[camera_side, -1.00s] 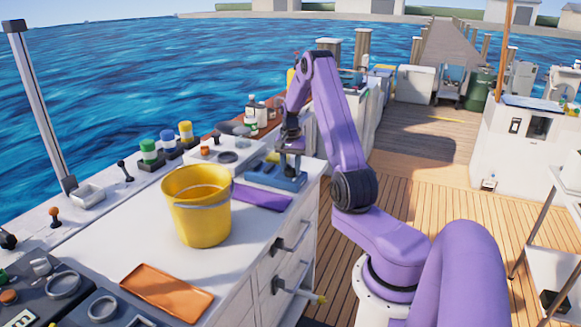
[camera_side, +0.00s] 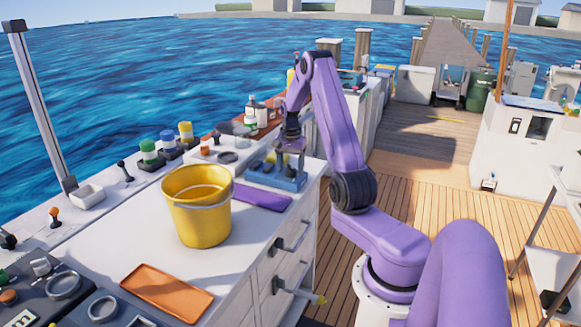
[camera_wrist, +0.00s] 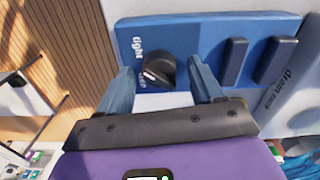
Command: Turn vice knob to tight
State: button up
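The vice is a blue block (camera_side: 275,179) on the far right end of the white counter in the side view. Its blue plate (camera_wrist: 210,25) fills the upper part of the wrist view. A black round knob (camera_wrist: 158,72) with a light pointer mark sits on it, with the word "tight" beside it and a second, partly hidden word below. My gripper (camera_wrist: 160,66) is open, its two blue-grey fingers on either side of the knob with gaps showing. In the side view my gripper (camera_side: 291,152) points down over the vice; its fingertips are hard to make out.
Two dark jaw bars (camera_wrist: 253,60) stand right of the knob. A purple mat (camera_side: 262,197), a yellow bucket (camera_side: 197,215) and an orange tray (camera_side: 166,292) lie left of the vice. Bottles (camera_side: 256,115) stand behind. The counter edge and drawers are close on the right.

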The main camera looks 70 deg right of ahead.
aim_at(290, 166)
notch_tip(290, 166, up, 17)
jog(key=shift+r, duration=0.2)
dwell(0.5)
jog(key=shift+a, duration=0.1)
dwell(0.3)
